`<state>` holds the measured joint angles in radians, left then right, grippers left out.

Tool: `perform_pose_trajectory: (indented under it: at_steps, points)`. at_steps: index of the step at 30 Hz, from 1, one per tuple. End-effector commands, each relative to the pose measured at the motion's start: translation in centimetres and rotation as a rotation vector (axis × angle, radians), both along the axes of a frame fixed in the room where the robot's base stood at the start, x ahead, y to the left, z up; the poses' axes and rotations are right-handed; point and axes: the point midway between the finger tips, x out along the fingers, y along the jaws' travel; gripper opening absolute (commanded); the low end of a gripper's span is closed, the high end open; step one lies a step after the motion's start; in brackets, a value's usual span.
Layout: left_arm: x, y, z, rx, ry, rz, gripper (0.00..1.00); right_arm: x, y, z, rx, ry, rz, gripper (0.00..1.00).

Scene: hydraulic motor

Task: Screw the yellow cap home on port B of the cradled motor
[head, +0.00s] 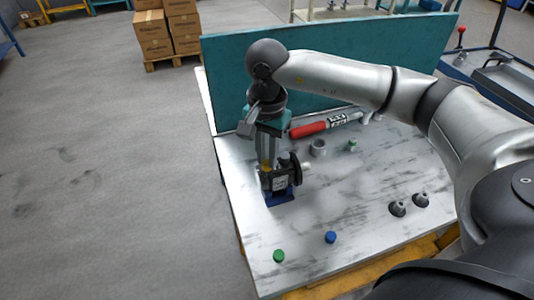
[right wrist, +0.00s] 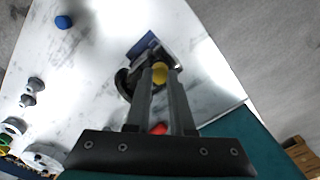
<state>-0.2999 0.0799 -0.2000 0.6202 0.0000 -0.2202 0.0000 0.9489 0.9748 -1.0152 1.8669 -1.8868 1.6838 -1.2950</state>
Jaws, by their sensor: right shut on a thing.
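The dark motor (head: 283,176) sits in a blue cradle (head: 279,197) near the left side of the bench. In the right wrist view the motor (right wrist: 126,82) and blue cradle (right wrist: 141,45) lie beyond my fingers. My right gripper (head: 266,163) points down over the motor's top, shut on the yellow cap (head: 265,168). The yellow cap (right wrist: 159,74) shows between the fingertips of my right gripper (right wrist: 159,70) in the wrist view. The cap is at the motor's top; the fingers hide the port, so I cannot tell how deep it sits. My left gripper is not in view.
A green cap (head: 278,256) and a blue cap (head: 330,237) lie near the front edge. Two grey cone-shaped parts (head: 397,208) stand at right. A red tube (head: 309,129) and a grey ring (head: 318,148) lie behind. A teal panel (head: 350,70) bounds the back.

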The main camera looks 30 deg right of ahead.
Motion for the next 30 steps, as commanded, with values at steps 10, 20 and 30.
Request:
perform_pose_trajectory:
  at_steps: [10,20,30]
  points:
    - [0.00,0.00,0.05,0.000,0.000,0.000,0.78,-0.06,0.00,-0.11,0.000,0.003,-0.186,0.00]
    - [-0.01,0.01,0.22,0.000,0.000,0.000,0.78,-0.06,0.01,-0.17,0.000,0.004,-0.489,0.00]
    - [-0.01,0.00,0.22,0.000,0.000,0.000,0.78,-0.06,0.00,-0.19,0.000,0.003,-0.510,0.00]
